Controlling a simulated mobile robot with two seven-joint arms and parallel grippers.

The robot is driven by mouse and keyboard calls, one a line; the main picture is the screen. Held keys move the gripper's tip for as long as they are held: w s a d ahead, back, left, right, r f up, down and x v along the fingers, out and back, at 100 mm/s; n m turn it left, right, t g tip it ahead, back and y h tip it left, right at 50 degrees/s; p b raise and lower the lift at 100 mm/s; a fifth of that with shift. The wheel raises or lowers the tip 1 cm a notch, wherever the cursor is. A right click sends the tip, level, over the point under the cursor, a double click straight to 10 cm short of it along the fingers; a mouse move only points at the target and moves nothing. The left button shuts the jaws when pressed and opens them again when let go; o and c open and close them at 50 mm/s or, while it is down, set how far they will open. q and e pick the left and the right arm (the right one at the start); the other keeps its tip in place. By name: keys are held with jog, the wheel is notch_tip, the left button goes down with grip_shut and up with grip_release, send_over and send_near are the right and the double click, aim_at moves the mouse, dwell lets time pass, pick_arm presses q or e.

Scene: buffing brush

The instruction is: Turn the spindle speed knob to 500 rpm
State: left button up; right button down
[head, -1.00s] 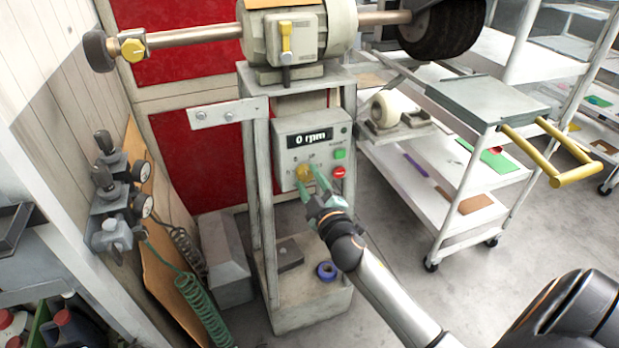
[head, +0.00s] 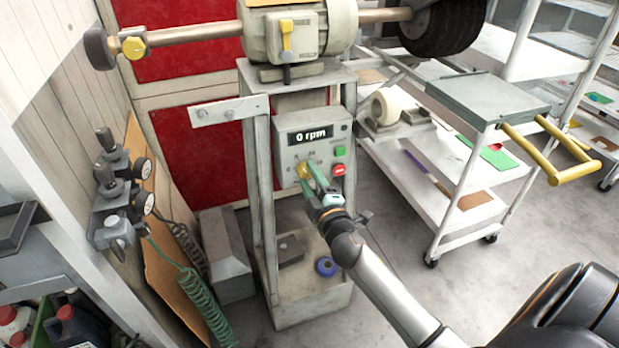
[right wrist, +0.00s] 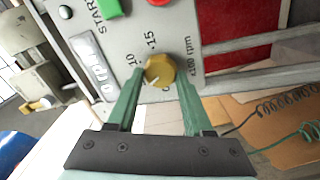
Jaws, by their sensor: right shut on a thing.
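The spindle speed knob (head: 303,171) is a yellow knob low on the front of the grey control box (head: 322,121). The box's display (head: 310,135) reads 0 rpm. My right gripper (head: 308,171) is shut on the knob, with its green fingers on either side of it. In the right wrist view the knob (right wrist: 160,71) sits between the fingertips (right wrist: 158,84). Printed marks 10, 15 and x100 rpm surround it; the fingers hide part of the scale. My left gripper is out of view.
A green start button (head: 340,152) and a red button (head: 338,169) lie right of the knob. The motor (head: 294,40) with its shaft stands above. A white cart (head: 480,190) is at the right, and hoses with gauges (head: 140,185) are at the left.

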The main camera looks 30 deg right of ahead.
jog(key=shift+c, duration=1.5)
grip_release()
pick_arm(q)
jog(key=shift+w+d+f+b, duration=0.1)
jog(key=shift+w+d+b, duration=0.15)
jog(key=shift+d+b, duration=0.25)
pick_arm(e)
jog(key=v, duration=1.2)
jog(key=shift+s+a, duration=0.15)
jog(key=shift+s, duration=0.1)
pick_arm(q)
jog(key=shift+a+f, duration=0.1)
